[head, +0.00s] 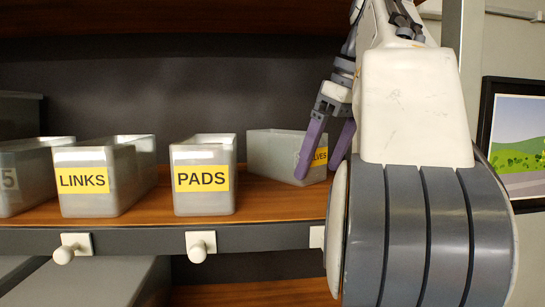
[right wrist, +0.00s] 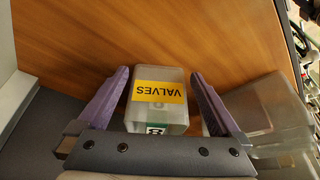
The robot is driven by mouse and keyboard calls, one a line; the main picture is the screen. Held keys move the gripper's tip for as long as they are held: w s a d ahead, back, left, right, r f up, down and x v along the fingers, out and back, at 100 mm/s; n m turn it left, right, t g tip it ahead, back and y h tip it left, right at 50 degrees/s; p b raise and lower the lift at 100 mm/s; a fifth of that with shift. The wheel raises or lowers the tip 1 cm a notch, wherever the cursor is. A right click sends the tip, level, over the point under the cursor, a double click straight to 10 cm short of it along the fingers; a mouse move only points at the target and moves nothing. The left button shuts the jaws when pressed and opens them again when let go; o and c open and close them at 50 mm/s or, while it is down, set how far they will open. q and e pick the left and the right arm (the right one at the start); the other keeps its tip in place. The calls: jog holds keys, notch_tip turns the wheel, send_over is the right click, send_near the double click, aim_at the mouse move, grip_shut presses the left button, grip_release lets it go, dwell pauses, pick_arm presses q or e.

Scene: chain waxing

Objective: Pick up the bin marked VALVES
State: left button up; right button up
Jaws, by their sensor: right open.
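The VALVES bin (head: 272,152) is a translucent grey-white box with a yellow label, standing turned at an angle on the wooden shelf, right of the PADS bin. My right gripper (head: 317,166) is open with purple fingers, in front of its right part and covering some of the label. In the right wrist view the label VALVES (right wrist: 158,92) reads upside down. There the bin lies between the two spread fingers of my right gripper (right wrist: 160,76), with a visible gap at the right finger; contact at the left finger is unclear. My left gripper is not in view.
The PADS bin (head: 204,193) and LINKS bin (head: 88,197) stand to the left on the shelf (head: 262,204), with another bin (head: 22,190) at the far left. White knobs stick out from the shelf's front edge. A grey post (head: 449,25) stands at the right.

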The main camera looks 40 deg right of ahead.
aim_at(280, 155)
jog(key=w+p, duration=0.1)
jog(key=w, duration=0.2)
jog(key=shift+w+a+r, duration=0.1)
jog(key=shift+a, duration=0.05)
jog(key=shift+w+p, duration=0.4)
jog(key=shift+w, duration=0.5)
jog(key=w, duration=0.1)
jog(key=w+p, duration=0.1)
jog(key=w, duration=0.1)
jog(key=w+p, duration=0.1)
jog(key=shift+w+a+f, duration=0.3)
jog(key=shift+w, duration=0.05)
jog(key=shift+w+f, duration=0.1)
jog(key=shift+f, duration=0.25)
jog(key=c, duration=1.1)
jog(key=shift+r, duration=0.2)
